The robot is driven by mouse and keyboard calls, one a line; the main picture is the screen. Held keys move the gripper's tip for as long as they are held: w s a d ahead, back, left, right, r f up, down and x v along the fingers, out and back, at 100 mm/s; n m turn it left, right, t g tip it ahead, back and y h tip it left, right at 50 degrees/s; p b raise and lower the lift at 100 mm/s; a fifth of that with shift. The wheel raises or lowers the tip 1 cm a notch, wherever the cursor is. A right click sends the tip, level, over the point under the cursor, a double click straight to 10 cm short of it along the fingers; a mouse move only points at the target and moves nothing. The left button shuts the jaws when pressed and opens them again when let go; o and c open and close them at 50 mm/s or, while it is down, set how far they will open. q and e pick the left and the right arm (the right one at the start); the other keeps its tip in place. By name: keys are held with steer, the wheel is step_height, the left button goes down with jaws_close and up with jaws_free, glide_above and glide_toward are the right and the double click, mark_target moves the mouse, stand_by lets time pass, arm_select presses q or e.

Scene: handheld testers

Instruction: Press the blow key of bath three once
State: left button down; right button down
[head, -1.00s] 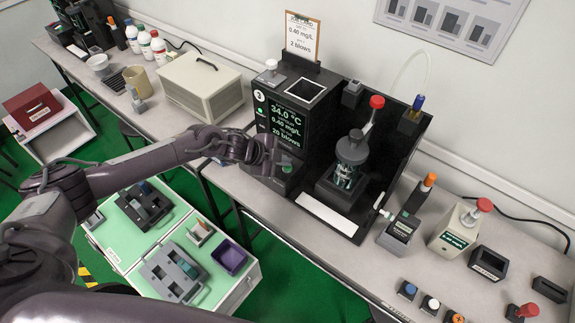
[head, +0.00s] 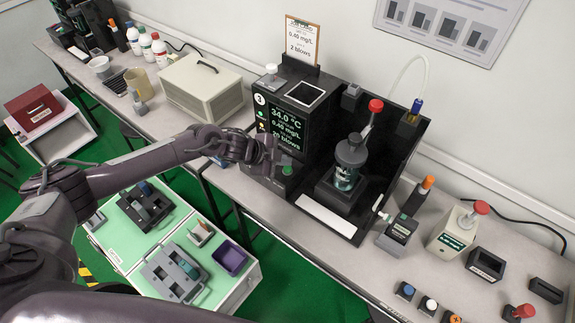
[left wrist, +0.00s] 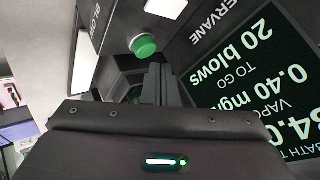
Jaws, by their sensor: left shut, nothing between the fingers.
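The black bath unit (head: 315,118) stands on the bench with a lit screen (head: 282,122) reading 34.0 °C, 0.40 mg/L and 20 blows. The green blow key (head: 287,169) sits on a low ledge below the screen; in the left wrist view the green key (left wrist: 145,45) is beside the word BLOW. My left gripper (head: 268,158) is shut and empty, just left of the key. In the left wrist view its fingertips (left wrist: 154,75) appear close to the key, with a gap in the picture. My right gripper is out of view.
A jar (head: 348,165) with a red-topped tube stands right of the screen. A card (head: 301,40) above reads 0.40 mg/L, 2 blows. Handheld testers (head: 398,229) and small coloured knobs lie right. A beige box (head: 201,82) stands left. Open cases are below.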

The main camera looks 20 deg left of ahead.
mark_target(284, 170)
arm_select(q)
step_height(284, 170, up, 5)
steer(key=p, duration=0.4)
stand_by(0.3)
stand_by(0.6)
